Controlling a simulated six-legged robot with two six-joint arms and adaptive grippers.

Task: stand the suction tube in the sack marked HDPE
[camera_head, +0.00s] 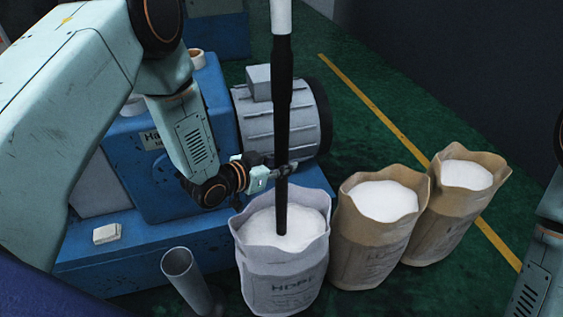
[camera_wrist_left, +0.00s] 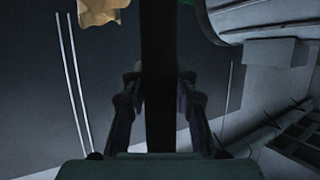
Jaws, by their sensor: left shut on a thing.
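The suction tube (camera_head: 283,110) is a long black pole with a white upper part, close to upright in the head view. Its lower end meets the white pellets inside the white sack marked HDPE (camera_head: 285,282); how deep it goes is hidden. My left gripper (camera_head: 284,170) is shut on the tube above the sack's rim. In the left wrist view the dark tube (camera_wrist_left: 159,75) runs between the two fingers (camera_wrist_left: 160,105). My right gripper is not in view; only part of my right arm shows at the right edge.
Two brown sacks with white contents, a nearer one (camera_head: 365,245) and a farther one (camera_head: 450,225), stand to the right. A grey metal pipe (camera_head: 185,275) stands left of the HDPE sack. A blue machine (camera_head: 150,180) with a grey motor (camera_head: 255,122) stands behind. Green floor beyond is clear.

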